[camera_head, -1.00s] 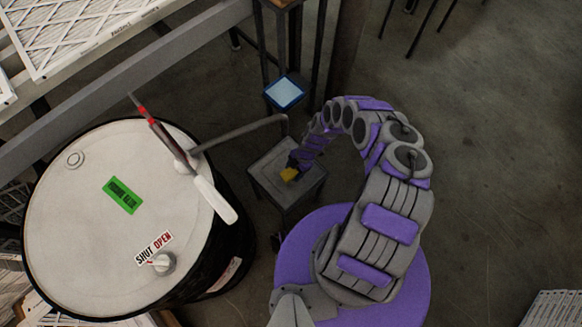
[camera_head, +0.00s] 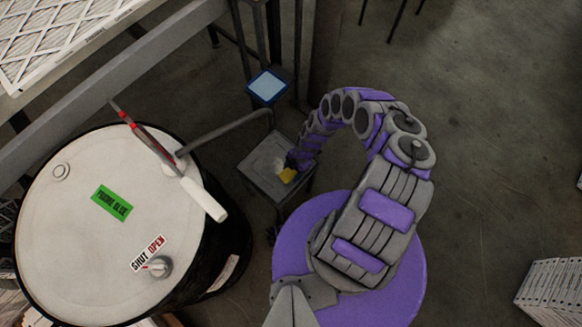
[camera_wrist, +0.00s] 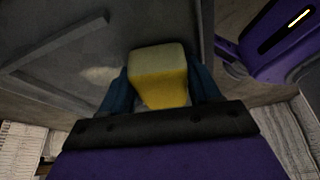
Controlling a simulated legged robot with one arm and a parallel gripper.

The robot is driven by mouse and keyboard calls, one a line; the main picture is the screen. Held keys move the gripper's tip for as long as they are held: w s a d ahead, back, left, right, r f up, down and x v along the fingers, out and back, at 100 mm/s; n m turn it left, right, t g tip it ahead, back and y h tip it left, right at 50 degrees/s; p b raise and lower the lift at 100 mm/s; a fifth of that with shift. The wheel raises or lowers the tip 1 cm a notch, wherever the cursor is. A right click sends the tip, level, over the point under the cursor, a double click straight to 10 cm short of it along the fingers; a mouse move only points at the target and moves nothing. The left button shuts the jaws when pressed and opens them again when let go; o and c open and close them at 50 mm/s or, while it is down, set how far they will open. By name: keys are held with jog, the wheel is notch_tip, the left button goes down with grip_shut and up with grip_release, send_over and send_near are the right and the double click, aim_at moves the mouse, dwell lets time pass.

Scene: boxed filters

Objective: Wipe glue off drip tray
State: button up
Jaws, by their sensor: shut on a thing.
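My gripper (camera_wrist: 160,95) is shut on a yellow sponge (camera_wrist: 160,72), with its blue fingers on both sides of it. In the head view the sponge (camera_head: 287,175) is at the right part of the grey drip tray (camera_head: 262,170), low over it or touching it; I cannot tell which. A pale whitish smear of glue (camera_head: 281,161) shows on the tray just above the sponge. In the wrist view a pale patch (camera_wrist: 98,72) lies on the grey surface left of the sponge. My gripper's tips are partly hidden in the head view.
A white-topped drum (camera_head: 100,215) with a green label stands left of the tray. A grey pipe (camera_head: 228,128) runs from it over the tray's back. A small blue-framed screen (camera_head: 267,86) stands behind. Stacked filters (camera_head: 552,290) are at the lower right. Open floor lies right of my arm.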

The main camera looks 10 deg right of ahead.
aim_at(272, 160)
jog(key=shift+w+a+f+b, duration=0.1)
jog(key=shift+w+a+b, duration=0.4)
jog(key=shift+w, duration=0.55)
jog(key=shift+w+a, duration=0.95)
jog(key=shift+w, duration=0.05)
jog(key=shift+w+a+b, duration=0.3)
jog(key=shift+w+b, duration=0.05)
jog(key=shift+w, duration=0.2)
jog(key=shift+w+a+b, duration=0.3)
jog(key=shift+w, duration=0.2)
jog(key=shift+w+a+b, duration=0.4)
jog(key=shift+w+b, duration=0.1)
jog(key=shift+w, duration=0.1)
jog(key=shift+w+a+b, duration=0.4)
jog(key=shift+w+b, duration=0.05)
jog(key=shift+w, duration=0.4)
jog(key=shift+s, duration=0.1)
